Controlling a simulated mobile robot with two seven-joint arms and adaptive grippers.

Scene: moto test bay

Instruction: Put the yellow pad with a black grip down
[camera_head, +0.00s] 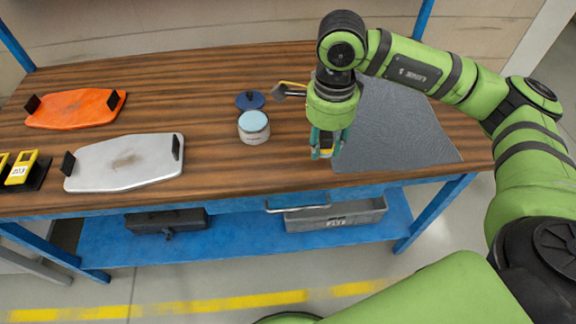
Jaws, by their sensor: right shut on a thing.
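My right gripper (326,147) is over the wooden workbench, pointing down, at the left edge of a grey mat. It is shut on the yellow pad (326,153), of which only a small yellow part shows between and below the fingers. The pad's black grip is hidden by the gripper. I cannot tell whether the pad touches the bench or hangs just above it. My left gripper is not in view.
A white tub with a light-blue top (253,128) and a blue disc (250,100) stand left of the gripper. A white tray (125,162), an orange tray (75,109) and yellow devices (21,167) are further left. The grey mat (395,125) is bare.

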